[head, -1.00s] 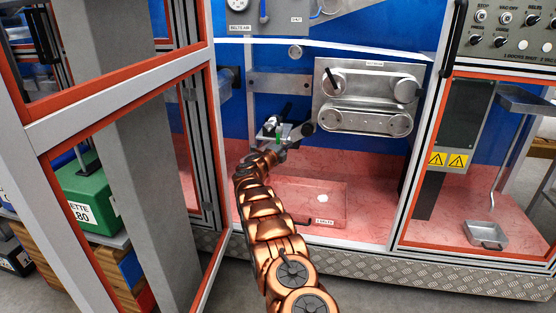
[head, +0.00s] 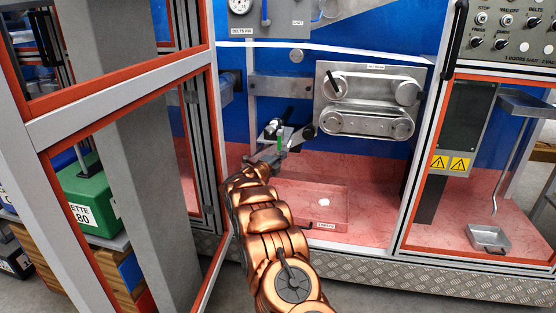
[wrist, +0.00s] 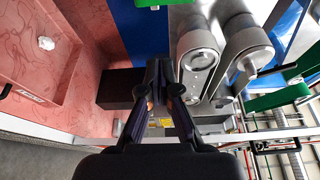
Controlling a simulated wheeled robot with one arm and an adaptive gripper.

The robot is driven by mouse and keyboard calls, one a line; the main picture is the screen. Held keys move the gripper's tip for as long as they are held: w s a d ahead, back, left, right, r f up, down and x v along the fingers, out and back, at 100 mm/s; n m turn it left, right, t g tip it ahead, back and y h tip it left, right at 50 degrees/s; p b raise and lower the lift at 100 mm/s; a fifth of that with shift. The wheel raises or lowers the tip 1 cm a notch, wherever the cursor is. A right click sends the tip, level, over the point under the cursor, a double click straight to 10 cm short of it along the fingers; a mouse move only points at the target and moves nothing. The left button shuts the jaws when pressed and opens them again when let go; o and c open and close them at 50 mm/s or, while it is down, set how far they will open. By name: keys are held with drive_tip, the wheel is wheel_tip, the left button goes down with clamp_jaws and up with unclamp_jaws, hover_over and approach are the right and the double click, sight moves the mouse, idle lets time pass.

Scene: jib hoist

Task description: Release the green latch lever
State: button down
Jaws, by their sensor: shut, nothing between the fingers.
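The green latch lever (head: 280,143) is a small upright green piece by the grey metal fitting at the back left of the open bay, in the head view. My gripper (head: 270,156) is just in front and to the left of it, partly hidden by my copper arm. I cannot tell whether they touch. In the wrist view my gripper (wrist: 160,70) is shut with nothing between its fingers. I cannot clearly make out the lever in the wrist view.
A steel belt unit (head: 368,98) hangs on the blue wall right of the lever. The open orange-edged door (head: 216,130) stands close on the left. Bare pink floor lies right of the tray.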

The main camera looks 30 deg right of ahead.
drive_tip(key=shift+v, duration=1.2)
